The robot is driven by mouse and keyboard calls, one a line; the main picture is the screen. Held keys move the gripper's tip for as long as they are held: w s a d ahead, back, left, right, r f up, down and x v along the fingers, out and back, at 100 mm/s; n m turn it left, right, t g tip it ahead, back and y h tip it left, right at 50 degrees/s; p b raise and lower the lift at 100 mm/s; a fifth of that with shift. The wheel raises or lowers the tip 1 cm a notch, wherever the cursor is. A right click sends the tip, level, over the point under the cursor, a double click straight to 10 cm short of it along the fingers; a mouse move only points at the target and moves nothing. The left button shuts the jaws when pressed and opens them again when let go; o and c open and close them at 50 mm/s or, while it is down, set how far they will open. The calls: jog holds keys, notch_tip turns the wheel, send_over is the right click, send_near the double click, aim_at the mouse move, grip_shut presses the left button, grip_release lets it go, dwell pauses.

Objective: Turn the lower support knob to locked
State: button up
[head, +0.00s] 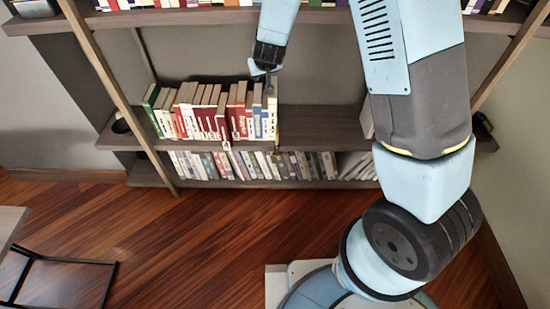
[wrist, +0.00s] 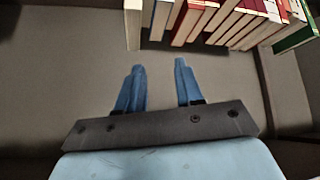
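My gripper (head: 267,82) is at the row of books on the middle shelf, near its right end, reaching in from above. In the wrist view its two blue fingers (wrist: 160,66) are apart with nothing between them. The fingertips point toward the book row (wrist: 215,22), with a gap to the books. I cannot make out the lower support knob for certain in either view. A small dark and yellowish fitting (head: 277,150) shows at the shelf's front edge below the gripper; it is too small to tell what it is.
More books (head: 270,165) fill the lower shelf. A slanted wooden upright (head: 118,90) stands at left. A black metal frame (head: 60,262) stands at the lower left. The wooden floor (head: 190,235) in front is clear.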

jog(key=a+f+n+t+h, duration=0.15)
jog(key=a+f, duration=0.25)
jog(key=f, duration=1.1)
jog(key=n+t, duration=0.9)
jog(key=n, duration=0.3)
send_near(277, 153)
jog(key=w, duration=0.8)
jog(key=shift+f, duration=0.35)
jog(key=shift+n+h, duration=0.25)
jog(key=shift+c, duration=0.2)
grip_shut()
